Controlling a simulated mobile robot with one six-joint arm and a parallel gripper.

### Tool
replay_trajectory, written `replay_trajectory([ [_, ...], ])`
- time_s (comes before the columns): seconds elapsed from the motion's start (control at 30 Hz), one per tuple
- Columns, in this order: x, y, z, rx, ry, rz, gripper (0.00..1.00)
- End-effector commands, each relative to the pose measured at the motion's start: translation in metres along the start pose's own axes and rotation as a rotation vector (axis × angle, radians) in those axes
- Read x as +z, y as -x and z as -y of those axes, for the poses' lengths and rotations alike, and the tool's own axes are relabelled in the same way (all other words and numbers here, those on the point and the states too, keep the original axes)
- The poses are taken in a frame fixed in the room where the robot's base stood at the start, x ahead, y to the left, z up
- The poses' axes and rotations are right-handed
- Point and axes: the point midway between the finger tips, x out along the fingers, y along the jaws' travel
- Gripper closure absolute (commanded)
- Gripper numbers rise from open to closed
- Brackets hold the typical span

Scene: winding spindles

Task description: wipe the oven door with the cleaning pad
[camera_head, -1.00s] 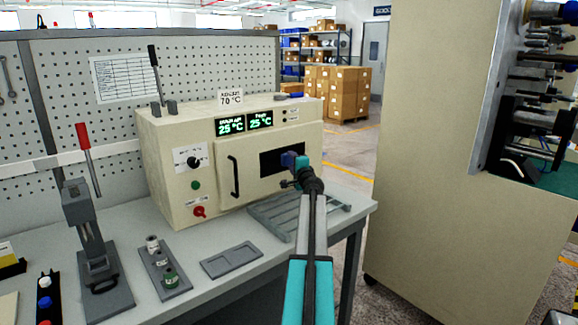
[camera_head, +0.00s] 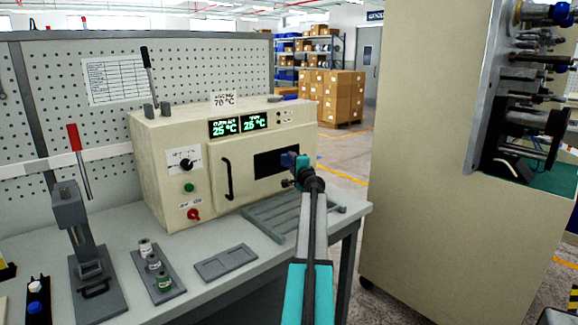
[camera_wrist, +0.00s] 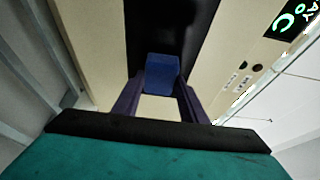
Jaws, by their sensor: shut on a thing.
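The cream oven (camera_head: 160,165) stands on the bench with its door (camera_head: 243,195) closed. The door has a dark window (camera_head: 272,163) and a black handle (camera_head: 227,179) at its left. My gripper (camera_head: 290,160) is in front of the right part of the window. In the wrist view my gripper (camera_wrist: 160,88) has its purple fingers shut on a small blue block, the cleaning pad (camera_wrist: 163,72). The pad is against or just in front of the dark window; I cannot tell if it touches. In the head view the pad is mostly hidden by the gripper.
A grey slatted rack (camera_head: 270,220) lies on the bench below the door, under my arm. A flat grey tray (camera_head: 225,263), a holder with small spools (camera_head: 158,275) and a lever press (camera_head: 88,255) stand to the left. A large beige cabinet (camera_head: 430,150) stands at the right.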

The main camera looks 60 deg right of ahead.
Motion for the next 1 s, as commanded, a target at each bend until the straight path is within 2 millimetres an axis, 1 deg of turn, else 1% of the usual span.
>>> replay_trajectory([
  [0.1,-0.0081,-0.0032,-0.0011,0.0,0.0,-0.001,0.8],
  [0.27,-0.0135,-0.0045,-0.0006,0.0,-0.001,-0.001,0.8],
  [1.0,-0.0118,-0.0075,0.0002,0.0,-0.001,0.0,0.8],
])
